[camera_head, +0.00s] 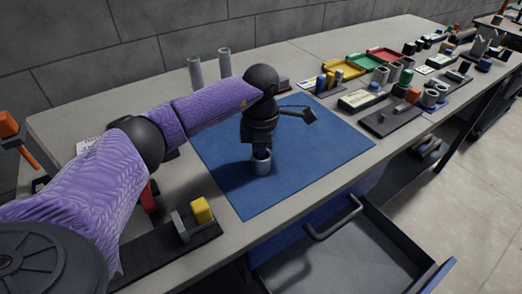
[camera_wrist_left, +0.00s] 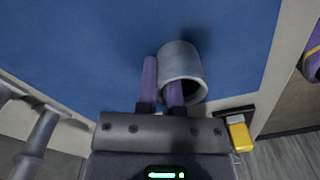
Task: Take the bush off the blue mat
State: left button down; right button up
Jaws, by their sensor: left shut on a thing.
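The bush (camera_head: 261,163) is a short grey hollow cylinder at the middle of the blue mat (camera_head: 325,150). My left gripper (camera_head: 260,150) points down at it from above. In the left wrist view the bush (camera_wrist_left: 180,62) shows its open end, with one purple finger inside the bore and the other outside, so the gripper (camera_wrist_left: 162,85) is shut on its wall. I cannot tell whether the bush touches the mat or is slightly above it. My right gripper is not in view.
Two grey upright cylinders (camera_head: 224,63) stand behind the mat. A dark fixture with a yellow block (camera_head: 201,210) lies at the front left. Coloured trays (camera_head: 362,64) and several parts fill the table to the right. An open drawer (camera_head: 345,255) juts out below the front edge.

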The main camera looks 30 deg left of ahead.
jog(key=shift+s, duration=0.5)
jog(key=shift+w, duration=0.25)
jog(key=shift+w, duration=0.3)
pick_arm(q)
jog(key=shift+r, duration=0.1)
jog(key=shift+r+p, duration=1.15)
jog(key=shift+r, duration=0.25)
jog(key=shift+r+p, duration=0.55)
jog(key=shift+r, duration=0.15)
jog(key=shift+r+p, duration=0.3)
jog(key=shift+r, duration=0.05)
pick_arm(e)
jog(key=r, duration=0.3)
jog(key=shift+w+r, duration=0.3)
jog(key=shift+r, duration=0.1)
